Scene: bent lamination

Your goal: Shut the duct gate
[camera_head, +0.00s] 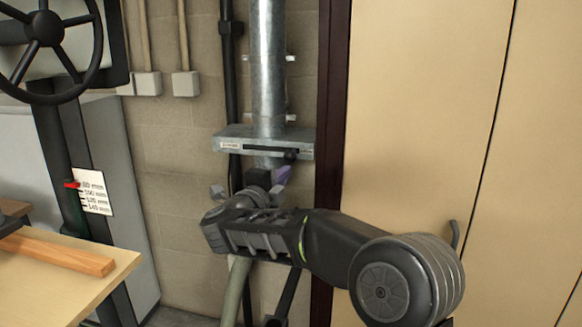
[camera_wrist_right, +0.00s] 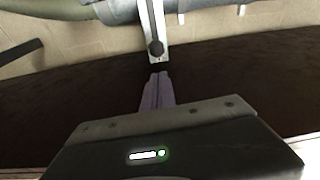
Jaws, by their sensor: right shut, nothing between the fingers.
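The duct gate (camera_head: 225,143) is a flat grey metal housing across the round galvanized duct (camera_head: 268,70) on the block wall. A dark bar runs along its front to a black knob (camera_head: 290,155) near its right end. In the right wrist view the knob (camera_wrist_right: 156,48) sits at the end of a pale metal strip (camera_wrist_right: 148,18). My right gripper (camera_head: 284,173) is just below the knob in the head view, its purple-grey fingers partly hidden by my wrist. In the wrist view its closed fingertips (camera_wrist_right: 158,77) point at the knob, with a small gap showing. My left gripper is out of view.
A dark post (camera_head: 333,90) and tan cabinet doors (camera_head: 420,100) stand right of the duct. A machine with a black handwheel (camera_head: 45,30) and a bench with a wooden strip (camera_head: 60,254) are at left. Block wall shows between machine and duct.

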